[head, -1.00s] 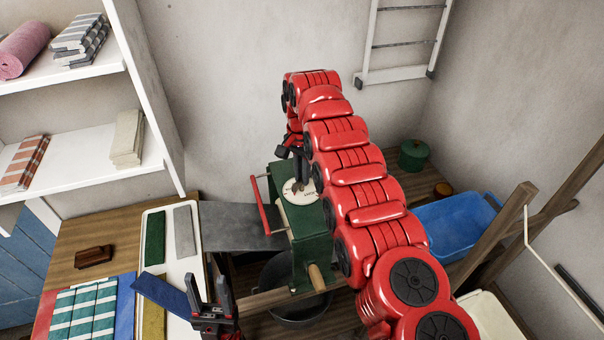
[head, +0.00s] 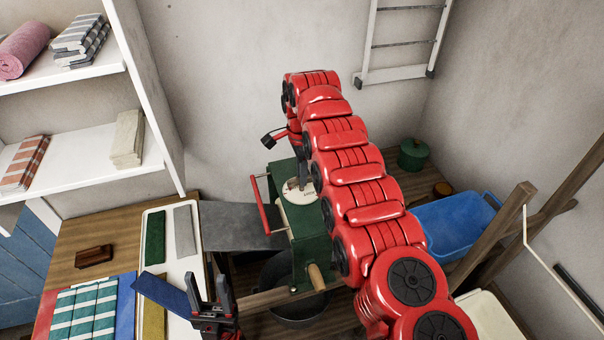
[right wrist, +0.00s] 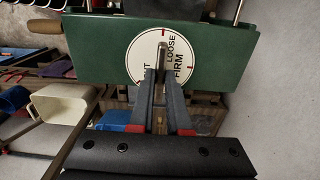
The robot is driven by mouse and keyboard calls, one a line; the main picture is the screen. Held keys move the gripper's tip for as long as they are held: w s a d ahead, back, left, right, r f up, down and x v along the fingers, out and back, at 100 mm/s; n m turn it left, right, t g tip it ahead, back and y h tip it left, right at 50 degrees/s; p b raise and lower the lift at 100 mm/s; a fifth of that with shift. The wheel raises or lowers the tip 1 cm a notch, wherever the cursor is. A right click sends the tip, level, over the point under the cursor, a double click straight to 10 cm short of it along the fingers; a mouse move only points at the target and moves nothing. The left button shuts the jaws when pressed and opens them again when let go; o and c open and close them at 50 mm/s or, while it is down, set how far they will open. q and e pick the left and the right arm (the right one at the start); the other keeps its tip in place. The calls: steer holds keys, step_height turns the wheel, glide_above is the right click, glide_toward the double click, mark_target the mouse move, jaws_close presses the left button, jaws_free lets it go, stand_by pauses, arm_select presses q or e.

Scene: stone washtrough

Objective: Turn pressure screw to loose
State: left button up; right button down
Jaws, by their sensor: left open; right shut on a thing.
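The green wringer (head: 312,248) carries a round white dial (head: 303,196) on top. In the right wrist view the dial (right wrist: 138,52) shows the words LOOSE and FIRM, plus a third word partly hidden. The pressure screw's grey metal grip (right wrist: 162,52) stands at the middle of the dial. My right gripper (right wrist: 160,80) is shut on this grip from above; in the head view my right arm partly covers it. Which mark the screw points at cannot be told. My left gripper (head: 212,292) is open and empty, low in the head view, left of the wringer.
A red handle (head: 260,204) is on the wringer's left side, near a grey board (head: 240,226). A dark basin (head: 290,318) lies below. A white tray with coloured cloths (head: 171,212) is at left. A blue tub (head: 452,226) and wooden posts (head: 505,240) stand at right.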

stand_by(0.4)
steer(key=c, duration=0.9)
jaws_free()
